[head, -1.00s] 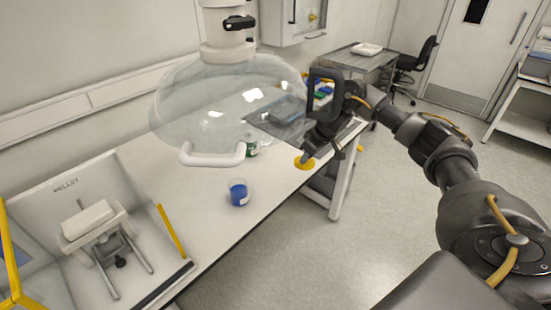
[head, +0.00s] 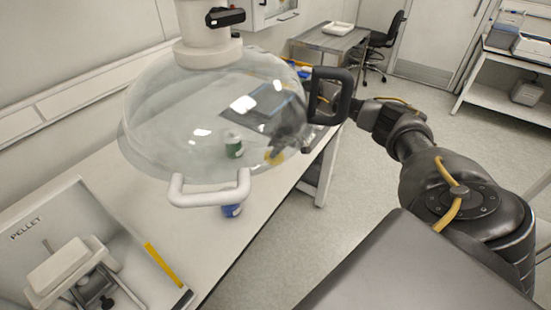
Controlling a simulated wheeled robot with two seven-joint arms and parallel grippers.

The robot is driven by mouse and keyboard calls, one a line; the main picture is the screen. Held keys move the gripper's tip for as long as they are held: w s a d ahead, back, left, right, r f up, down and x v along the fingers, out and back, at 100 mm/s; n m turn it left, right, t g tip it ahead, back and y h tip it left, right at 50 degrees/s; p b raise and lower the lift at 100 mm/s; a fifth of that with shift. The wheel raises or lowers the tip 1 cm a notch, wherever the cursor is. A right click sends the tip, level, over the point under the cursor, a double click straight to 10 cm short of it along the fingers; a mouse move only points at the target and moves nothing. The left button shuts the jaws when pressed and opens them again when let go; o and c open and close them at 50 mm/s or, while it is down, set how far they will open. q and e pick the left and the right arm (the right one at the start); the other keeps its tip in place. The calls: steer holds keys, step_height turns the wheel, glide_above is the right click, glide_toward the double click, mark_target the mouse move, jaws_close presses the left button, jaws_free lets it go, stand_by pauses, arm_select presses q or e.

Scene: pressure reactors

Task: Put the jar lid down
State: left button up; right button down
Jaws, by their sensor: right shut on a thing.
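The jar lid (head: 274,157) is a small yellow disc, seen blurred through the clear dome. My right gripper (head: 283,145) is shut on it and holds it near the bench's front edge; the dome and its dark handle partly cover the gripper. A jar with a green label (head: 233,147) stands on the bench to the left of the lid, also seen through the dome. Whether the lid touches anything below is hard to tell. My left gripper is not in view.
A clear dome (head: 165,120) with a white handle (head: 208,198) hangs over the white bench (head: 190,235). A blue container (head: 231,210) stands below the handle. A pellet press (head: 75,270) is at lower left. A dark flat object (head: 262,108) lies farther back.

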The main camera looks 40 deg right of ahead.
steer(key=shift+s+a+f, duration=0.1)
steer(key=shift+f, duration=0.45)
step_height(320, 180, down, 2)
steer(key=shift+f+p, duration=0.15)
steer(key=shift+p, duration=0.15)
steer(key=shift+f, duration=0.45)
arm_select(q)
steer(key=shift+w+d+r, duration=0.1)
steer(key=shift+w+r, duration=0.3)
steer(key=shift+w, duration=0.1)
arm_select(e)
steer(key=shift+f, duration=0.2)
steer(key=c, duration=1.3)
jaws_free()
